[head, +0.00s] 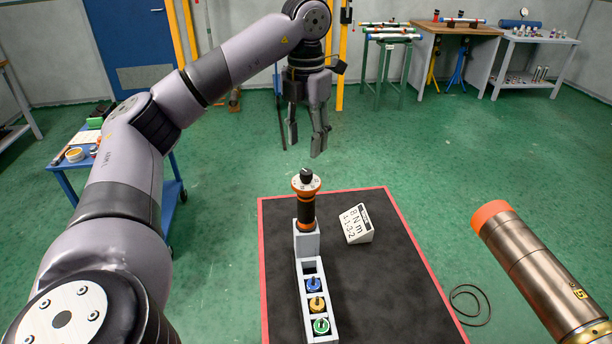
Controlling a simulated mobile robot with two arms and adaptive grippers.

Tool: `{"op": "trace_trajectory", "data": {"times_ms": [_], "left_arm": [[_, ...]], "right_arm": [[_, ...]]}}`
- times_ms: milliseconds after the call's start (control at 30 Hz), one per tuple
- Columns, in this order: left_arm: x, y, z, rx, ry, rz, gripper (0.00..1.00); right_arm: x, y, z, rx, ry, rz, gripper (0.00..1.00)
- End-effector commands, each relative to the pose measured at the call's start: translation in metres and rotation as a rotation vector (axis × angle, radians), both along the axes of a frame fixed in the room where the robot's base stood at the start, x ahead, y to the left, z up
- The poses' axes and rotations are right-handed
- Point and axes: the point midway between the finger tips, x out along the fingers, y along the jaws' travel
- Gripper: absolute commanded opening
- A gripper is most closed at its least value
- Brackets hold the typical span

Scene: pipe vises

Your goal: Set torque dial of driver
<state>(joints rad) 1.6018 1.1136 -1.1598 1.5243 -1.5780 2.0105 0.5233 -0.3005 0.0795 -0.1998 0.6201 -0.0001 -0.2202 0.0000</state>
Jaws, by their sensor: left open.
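The driver (306,208) stands upright in a grey holder (307,242) on the dark mat. It has a black grip, orange rings and a pale round dial (306,184) with a black knob on top. The marks on the dial are too small to read. A white sign (357,229) to its right reads "8 N m" and "1-1-3-2". My left gripper (306,148) hangs above and behind the driver in the picture, fingers down, open and empty, apart from the dial. My right gripper is not in view.
In front of the driver, a grey rack (300,302) holds a blue bit (314,285), a yellow bit (316,306) and a green bit (320,326); its far slot looks empty. The red-edged mat (390,290) is clear on the right. A blue table (167,196) stands at left.

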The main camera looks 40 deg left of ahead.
Motion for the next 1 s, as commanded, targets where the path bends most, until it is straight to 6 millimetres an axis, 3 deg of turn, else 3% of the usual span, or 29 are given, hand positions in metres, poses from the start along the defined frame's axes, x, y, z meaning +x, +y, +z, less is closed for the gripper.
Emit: {"op": "trace_trajectory", "data": {"times_ms": [33,100,400,800,1000], "left_arm": [[-0.001,-0.001,-0.016,-0.001,0.004,-0.002,0.44],[-0.001,0.0,-0.027,0.0,0.003,0.0,0.44],[-0.001,0.0,-0.066,0.001,0.002,0.0,0.44],[0.0,0.0,-0.075,0.0,-0.001,0.0,0.44],[0.0,0.0,-0.074,-0.001,-0.001,0.0,0.31]], "right_arm": [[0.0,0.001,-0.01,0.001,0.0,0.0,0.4],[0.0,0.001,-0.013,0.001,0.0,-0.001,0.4],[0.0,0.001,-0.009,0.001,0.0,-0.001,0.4],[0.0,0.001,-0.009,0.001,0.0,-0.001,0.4],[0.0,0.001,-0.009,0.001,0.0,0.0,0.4]]}}
